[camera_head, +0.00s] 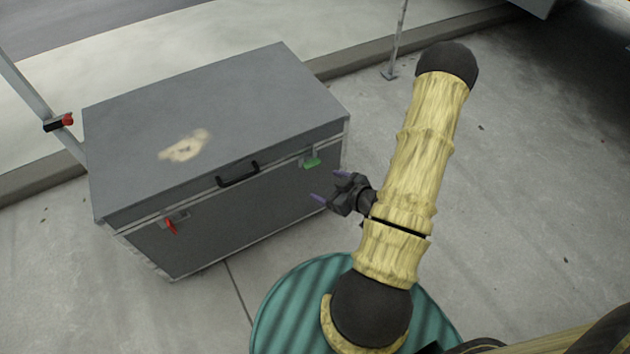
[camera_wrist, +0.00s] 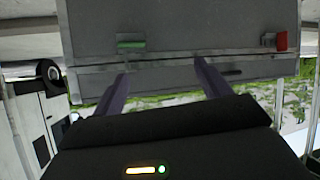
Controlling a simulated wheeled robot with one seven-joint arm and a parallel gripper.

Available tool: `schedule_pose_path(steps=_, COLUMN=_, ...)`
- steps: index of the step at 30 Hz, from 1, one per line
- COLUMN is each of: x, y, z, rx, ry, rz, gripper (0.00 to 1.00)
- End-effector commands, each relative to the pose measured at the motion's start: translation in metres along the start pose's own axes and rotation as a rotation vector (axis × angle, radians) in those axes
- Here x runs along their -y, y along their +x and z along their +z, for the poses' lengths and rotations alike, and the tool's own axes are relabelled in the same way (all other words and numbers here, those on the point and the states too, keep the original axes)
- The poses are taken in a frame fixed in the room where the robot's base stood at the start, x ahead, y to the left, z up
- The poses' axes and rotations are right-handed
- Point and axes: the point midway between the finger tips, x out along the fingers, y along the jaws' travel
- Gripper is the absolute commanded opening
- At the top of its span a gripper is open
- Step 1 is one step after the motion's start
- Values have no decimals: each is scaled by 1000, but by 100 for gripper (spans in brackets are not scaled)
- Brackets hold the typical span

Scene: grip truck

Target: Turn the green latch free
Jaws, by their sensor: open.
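The green latch (camera_head: 312,163) sits on the front face of a grey case (camera_head: 215,105), near its right end, just under the lid seam. It lies about level in the head view. My gripper (camera_head: 328,187) is in front of the case, a little below and right of the green latch, open and empty. In the wrist view the green latch (camera_wrist: 131,44) shows beyond the left finger, and the open fingers (camera_wrist: 160,82) point toward the case face. I see no contact with the latch; the exact gap is hard to tell.
A red latch (camera_head: 171,226) hangs tilted at the case front's left end. A black handle (camera_head: 238,174) sits between the latches. A metal post with a red and black clamp (camera_head: 60,122) stands left of the case. Bare concrete (camera_head: 530,190) lies to the right.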

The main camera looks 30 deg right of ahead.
Motion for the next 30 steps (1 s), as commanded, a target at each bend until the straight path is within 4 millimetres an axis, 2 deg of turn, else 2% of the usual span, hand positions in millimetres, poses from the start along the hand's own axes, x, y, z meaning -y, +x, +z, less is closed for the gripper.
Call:
schedule_pose_path(steps=1, x=4, y=9, z=29, rx=-55, ry=29, rz=19, gripper=76)
schedule_pose_path(steps=6, x=6, y=11, z=69, rx=-274, ry=103, rz=121, gripper=76)
schedule_pose_path(steps=10, x=4, y=4, z=89, rx=-413, ry=159, rz=215, gripper=76)
schedule_pose_path(steps=14, x=1, y=-4, z=96, rx=-486, ry=188, rz=277, gripper=76)
schedule_pose_path(steps=19, x=0, y=-7, z=94, rx=-503, ry=191, rz=289, gripper=76)
schedule_pose_path(steps=26, x=-1, y=-6, z=93, rx=-501, ry=190, rz=287, gripper=76)
schedule_pose_path(steps=30, x=-3, y=1, z=90, rx=-501, ry=189, rz=286, gripper=76)
